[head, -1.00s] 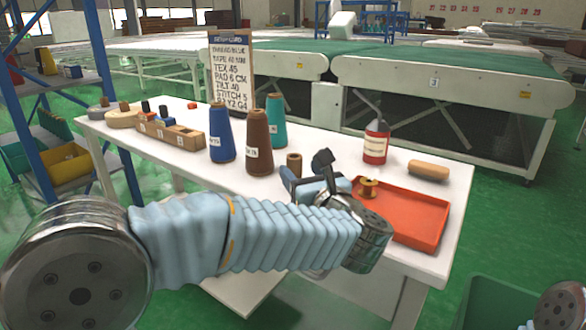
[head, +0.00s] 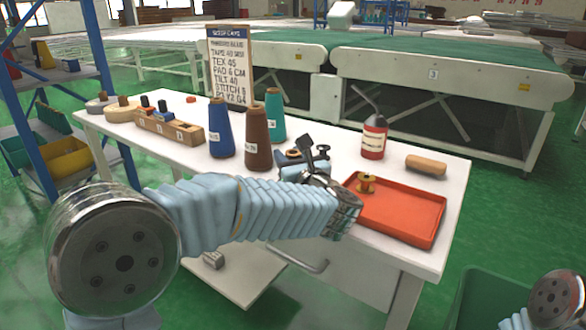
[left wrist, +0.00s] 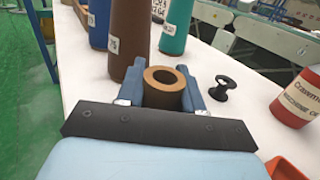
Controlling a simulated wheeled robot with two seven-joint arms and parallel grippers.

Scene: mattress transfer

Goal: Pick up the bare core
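The bare core (left wrist: 163,88) is a short brown tube with an open hole in its top. In the left wrist view it stands upright on the white table (left wrist: 85,75), between the two blue fingers of my left gripper (left wrist: 161,80). The fingers flank it closely on both sides; whether they press on it is unclear, and its lower part is hidden. In the head view my left gripper (head: 297,165) is low over the table, largely covering the core. My right gripper is out of view.
Brown (head: 258,140), blue (head: 221,130) and teal (head: 275,118) thread cones stand close behind and left. A dark spool (left wrist: 222,88) is just right of the fingers. A red tray (head: 405,222), a red oil can (head: 374,138) and a tan roll (head: 426,165) are to the right.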

